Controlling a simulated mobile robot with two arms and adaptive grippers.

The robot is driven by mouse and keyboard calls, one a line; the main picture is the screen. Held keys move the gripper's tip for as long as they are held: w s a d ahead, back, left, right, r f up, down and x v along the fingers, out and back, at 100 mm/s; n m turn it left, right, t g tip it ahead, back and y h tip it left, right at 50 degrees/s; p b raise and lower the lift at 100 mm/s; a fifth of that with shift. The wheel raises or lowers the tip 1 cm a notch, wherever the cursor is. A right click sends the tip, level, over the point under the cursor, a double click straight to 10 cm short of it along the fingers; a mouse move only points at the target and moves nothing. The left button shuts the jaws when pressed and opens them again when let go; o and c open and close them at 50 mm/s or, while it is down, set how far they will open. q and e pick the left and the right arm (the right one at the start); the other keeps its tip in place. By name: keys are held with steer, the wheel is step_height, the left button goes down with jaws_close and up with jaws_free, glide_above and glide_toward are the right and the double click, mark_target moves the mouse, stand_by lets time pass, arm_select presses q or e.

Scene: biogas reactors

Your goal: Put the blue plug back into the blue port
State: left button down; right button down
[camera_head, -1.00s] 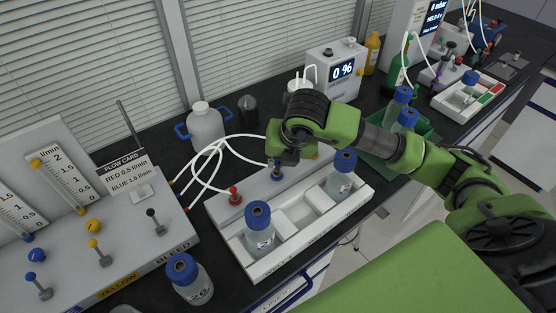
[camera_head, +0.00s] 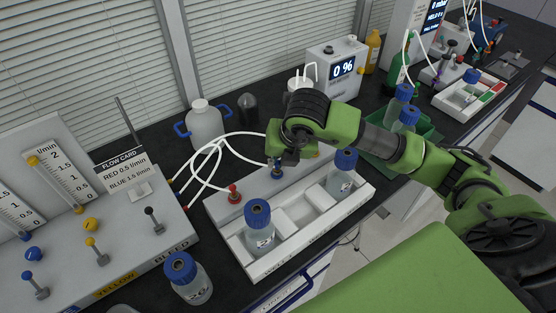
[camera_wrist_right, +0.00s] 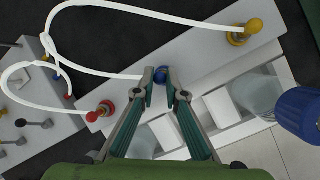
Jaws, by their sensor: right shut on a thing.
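My right gripper (camera_head: 283,158) is over the back ledge of the white bottle rack (camera_head: 262,270). In the right wrist view its fingertips (camera_wrist_right: 160,82) close around the blue plug (camera_wrist_right: 160,72), whose white hose runs off to the left. In the head view a blue piece (camera_head: 277,172) shows right below the gripper, at the ledge. I cannot tell plug from blue port there, nor whether the plug is seated. My left gripper is not in view.
The wrist view shows a yellow plug (camera_wrist_right: 252,27) farther along the ledge. Blue-capped bottles (camera_head: 259,232) (camera_head: 343,172) stand in the rack's front compartments, and another bottle (camera_head: 188,280) stands left of it. A flow panel (camera_head: 115,240) is at the left.

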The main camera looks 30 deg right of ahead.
steer(key=c, duration=2)
jaws_free()
steer(key=v, duration=1.2)
